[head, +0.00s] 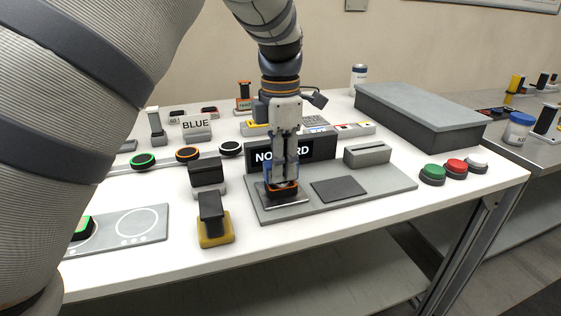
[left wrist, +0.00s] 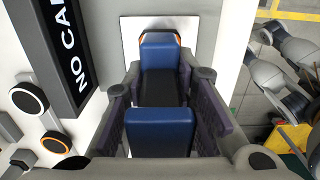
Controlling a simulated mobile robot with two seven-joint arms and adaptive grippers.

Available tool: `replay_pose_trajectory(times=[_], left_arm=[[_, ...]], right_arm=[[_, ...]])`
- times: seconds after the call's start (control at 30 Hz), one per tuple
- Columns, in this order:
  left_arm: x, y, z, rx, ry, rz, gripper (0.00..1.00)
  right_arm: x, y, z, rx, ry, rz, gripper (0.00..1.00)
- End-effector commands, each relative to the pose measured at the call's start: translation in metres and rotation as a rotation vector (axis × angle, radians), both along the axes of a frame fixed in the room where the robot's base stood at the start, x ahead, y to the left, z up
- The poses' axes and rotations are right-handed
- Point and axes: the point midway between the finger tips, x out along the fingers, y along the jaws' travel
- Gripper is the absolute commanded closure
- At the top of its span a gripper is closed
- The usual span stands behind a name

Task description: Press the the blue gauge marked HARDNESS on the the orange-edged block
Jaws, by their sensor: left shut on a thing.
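My left gripper (head: 284,180) points down over the grey station plate, with its fingers low at the orange-edged block (head: 290,186). It is shut on the blue gauge (left wrist: 160,130), which has a dark middle part between two blue parts in the left wrist view. Orange corners of the block show just behind the far blue part. In the head view the fingers hide most of the gauge. The gauge seems to be at the block, but I cannot tell whether they touch. No HARDNESS marking is readable. My right gripper is not in view.
The black NO CARD display (head: 318,149) stands close behind my left gripper. A dark pad (head: 338,188) and a grey slotted block (head: 367,153) are to its right. A dark block on a yellow base (head: 214,239) stands at front left. Several buttons sit at the right edge.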

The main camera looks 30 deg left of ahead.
Motion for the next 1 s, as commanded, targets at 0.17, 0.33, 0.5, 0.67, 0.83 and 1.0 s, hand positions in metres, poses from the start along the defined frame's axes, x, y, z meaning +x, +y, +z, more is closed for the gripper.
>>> replay_pose_trajectory(times=[0.17, 0.33, 0.5, 0.67, 0.83, 1.0], left_arm=[[-0.001, 0.000, -0.004, -0.001, 0.008, 0.000, 0.98], [-0.001, 0.000, -0.003, -0.001, 0.009, 0.000, 0.98], [0.000, 0.000, 0.014, -0.001, 0.005, -0.001, 0.98], [0.000, 0.000, 0.032, 0.000, 0.003, -0.001, 0.98], [0.000, 0.000, 0.050, 0.001, 0.001, -0.001, 0.98], [0.000, 0.000, 0.066, 0.000, 0.001, -0.001, 0.98]], right_arm=[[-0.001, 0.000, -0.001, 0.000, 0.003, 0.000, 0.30], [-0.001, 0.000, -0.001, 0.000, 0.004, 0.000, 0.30], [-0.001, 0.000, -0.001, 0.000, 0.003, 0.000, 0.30], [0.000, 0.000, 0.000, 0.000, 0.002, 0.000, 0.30], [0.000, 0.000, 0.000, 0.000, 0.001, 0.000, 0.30], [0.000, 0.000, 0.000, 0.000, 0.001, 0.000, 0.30]])
